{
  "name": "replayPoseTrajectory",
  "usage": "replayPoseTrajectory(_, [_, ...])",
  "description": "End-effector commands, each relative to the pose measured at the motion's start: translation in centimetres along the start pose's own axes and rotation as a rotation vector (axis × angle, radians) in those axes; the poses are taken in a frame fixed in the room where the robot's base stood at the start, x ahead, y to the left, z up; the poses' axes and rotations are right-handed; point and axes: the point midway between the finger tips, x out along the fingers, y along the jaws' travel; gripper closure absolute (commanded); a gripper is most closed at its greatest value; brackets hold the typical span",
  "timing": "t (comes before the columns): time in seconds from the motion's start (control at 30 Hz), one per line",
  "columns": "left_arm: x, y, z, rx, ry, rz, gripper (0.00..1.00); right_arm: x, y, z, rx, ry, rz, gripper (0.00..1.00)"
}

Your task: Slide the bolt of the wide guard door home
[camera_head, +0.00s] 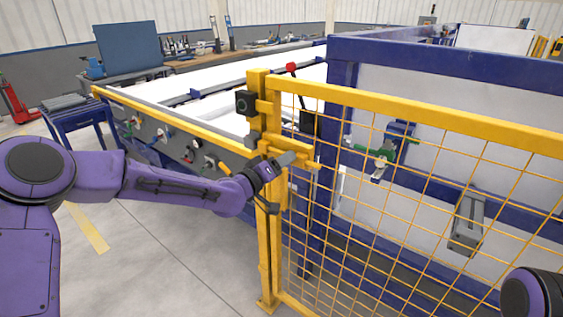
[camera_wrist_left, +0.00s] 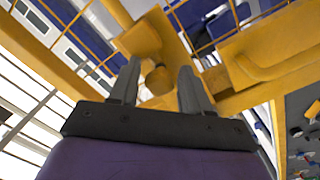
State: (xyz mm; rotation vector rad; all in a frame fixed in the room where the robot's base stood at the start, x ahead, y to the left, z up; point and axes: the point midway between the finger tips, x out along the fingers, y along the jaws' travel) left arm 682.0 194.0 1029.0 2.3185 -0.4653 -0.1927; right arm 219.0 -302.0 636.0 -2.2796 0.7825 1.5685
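The wide guard door is a yellow frame with wire mesh (camera_head: 420,107), standing upright in the head view beside a yellow post (camera_head: 263,235). Yellow latch parts (camera_head: 290,143) sit where the door meets the post. My left gripper (camera_head: 286,160) is at these parts. In the left wrist view its two grey fingers (camera_wrist_left: 160,68) stand apart, with a rounded yellow knob (camera_wrist_left: 157,80) between them. Small gaps seem to show beside the knob. How far the bolt reaches is hidden by my gripper. My right gripper is out of view; only part of my right arm shows at lower right.
A black box (camera_head: 246,103) is fixed on the post's upper part. A blue frame with white panels (camera_head: 345,50) stands behind the mesh. A conveyor with a yellow edge rail (camera_head: 170,120) runs left of the post. The grey floor (camera_head: 180,260) in front is clear.

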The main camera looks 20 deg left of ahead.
Motion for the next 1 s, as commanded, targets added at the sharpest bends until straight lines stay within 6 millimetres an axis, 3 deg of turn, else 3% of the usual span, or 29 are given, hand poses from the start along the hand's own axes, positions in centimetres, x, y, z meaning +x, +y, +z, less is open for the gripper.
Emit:
replayPoseTrajectory(0.03, [0.0,0.0,0.0,0.000,0.000,0.000,0.71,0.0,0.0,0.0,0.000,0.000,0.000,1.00])
replayPoseTrajectory(0.1, [0.0,0.0,0.0,0.000,0.000,0.000,0.94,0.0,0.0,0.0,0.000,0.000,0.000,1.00])
replayPoseTrajectory(0.13, [0.0,0.0,0.0,0.000,0.000,0.000,1.00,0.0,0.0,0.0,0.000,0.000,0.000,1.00])
replayPoseTrajectory(0.33, [-0.1,-0.7,-0.6,0.000,0.003,-0.001,1.00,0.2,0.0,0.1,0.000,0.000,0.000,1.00])
replayPoseTrajectory(0.6, [-0.3,-3.9,-4.0,0.001,0.004,0.000,1.00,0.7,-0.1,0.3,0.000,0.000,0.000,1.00])
replayPoseTrajectory(0.93, [-0.4,-4.3,-4.6,0.000,0.007,-0.002,1.00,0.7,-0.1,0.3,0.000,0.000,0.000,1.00])
replayPoseTrajectory(0.97, [-0.4,-4.3,-4.6,0.000,0.008,-0.002,0.68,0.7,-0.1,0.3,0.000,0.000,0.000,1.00])
replayPoseTrajectory(1.0, [-0.4,-4.3,-4.6,-0.001,0.008,-0.002,0.55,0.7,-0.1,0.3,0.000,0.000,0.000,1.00])
